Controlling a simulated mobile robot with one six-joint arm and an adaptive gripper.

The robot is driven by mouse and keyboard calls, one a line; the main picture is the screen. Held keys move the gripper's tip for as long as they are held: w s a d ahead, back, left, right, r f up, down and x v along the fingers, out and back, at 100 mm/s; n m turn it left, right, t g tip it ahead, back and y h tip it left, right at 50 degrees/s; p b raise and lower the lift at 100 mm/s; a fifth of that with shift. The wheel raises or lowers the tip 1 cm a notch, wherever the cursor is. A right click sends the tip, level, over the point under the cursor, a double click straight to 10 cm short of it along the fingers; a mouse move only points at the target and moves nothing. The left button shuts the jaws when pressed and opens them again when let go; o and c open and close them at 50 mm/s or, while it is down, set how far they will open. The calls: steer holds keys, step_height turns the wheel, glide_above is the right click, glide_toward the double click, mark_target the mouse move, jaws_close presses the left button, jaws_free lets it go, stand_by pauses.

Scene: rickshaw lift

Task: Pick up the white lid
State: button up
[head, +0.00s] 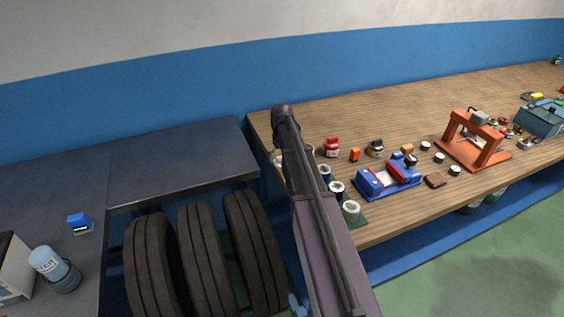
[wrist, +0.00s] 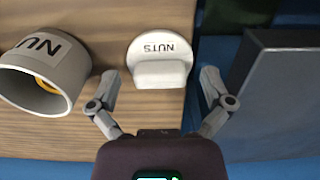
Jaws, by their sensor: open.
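In the wrist view, a white rounded piece marked NUTS (wrist: 160,48), which I take for the white lid, lies on the wooden bench close to its edge. A raised block-like part on it faces my gripper. My gripper (wrist: 160,77) is open, with one finger on each side of the block's near end and gaps on both sides. I cannot tell how high the fingertips are above the bench. In the head view, a small white patch (head: 279,161) beside my arm may be this lid; my arm hides the rest and the gripper.
A white NU-marked cup (wrist: 65,68) with something yellow inside is left of the lid. On the bench (head: 300,118) are a blue-red device (head: 388,178), an orange frame (head: 470,145) and several small pots. Tyres (head: 205,255) stand at lower left.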

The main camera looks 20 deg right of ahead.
steer(key=shift+c, duration=0.2)
steer(key=c, duration=1)
steer(key=shift+o, duration=0.2)
steer(key=shift+r, duration=0.15)
step_height(320, 180, up, 3)
steer(key=p, duration=0.3)
steer(key=shift+r+p, duration=0.15)
steer(key=shift+p, duration=0.2)
steer(key=s, duration=0.5)
steer(key=s+r+p, duration=0.1)
steer(key=s, duration=1)
steer(key=shift+a+r, duration=0.2)
steer(key=shift+a, duration=0.15)
steer(key=shift+a, duration=0.15)
steer(key=shift+w+a, duration=0.1)
steer(key=shift+a, duration=0.2)
